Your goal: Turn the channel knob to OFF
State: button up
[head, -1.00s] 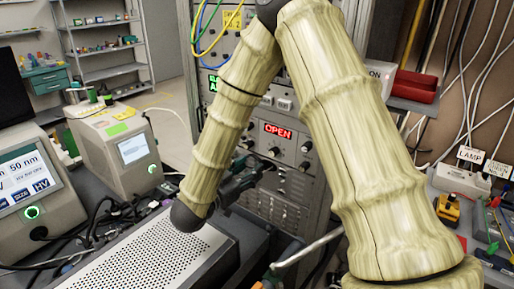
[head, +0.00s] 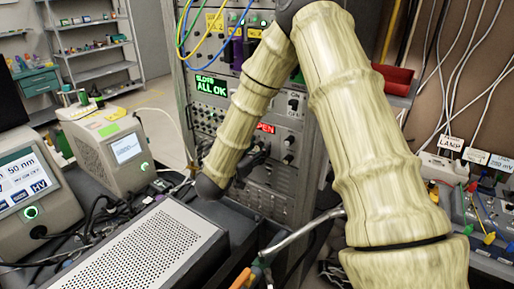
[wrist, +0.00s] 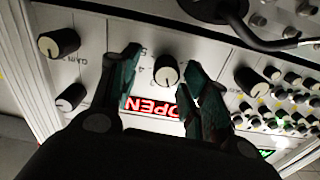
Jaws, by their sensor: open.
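In the wrist view, a round black knob with a pale face and a dark pointer mark (wrist: 166,72) stands on the pale panel, by a red lit OPEN display (wrist: 150,108). I cannot read its label, so I cannot be sure it is the channel knob. My gripper (wrist: 160,60) is open, with one teal finger on each side of this knob in the picture; contact is not clear. In the head view the OPEN display (head: 265,128) is partly behind my arm, and my gripper (head: 248,160) is small and dark against the rack.
Other knobs sit left (wrist: 58,43) and right (wrist: 250,82) in the wrist view, and a dark cable (wrist: 262,40) crosses the panel's top. In the head view, a perforated metal box (head: 145,250) stands before the rack, and instruments with screens (head: 118,150) stand left.

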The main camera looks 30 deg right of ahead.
jog(key=shift+w+f, duration=0.35)
jog(key=shift+w, duration=0.15)
jog(key=shift+s+r, duration=0.15)
jog(key=shift+s, duration=0.1)
jog(key=c, duration=0.5)
grip_shut()
jog(key=shift+n, duration=0.4)
jog(key=n+p, duration=0.4)
jog(key=shift+a, duration=0.1)
jog(key=shift+f+n+p, duration=0.2)
jog(key=shift+n+p, duration=0.85)
jog(key=shift+n, duration=1.15)
jog(key=shift+n+p, duration=0.3)
jog(key=shift+n, duration=0.3)
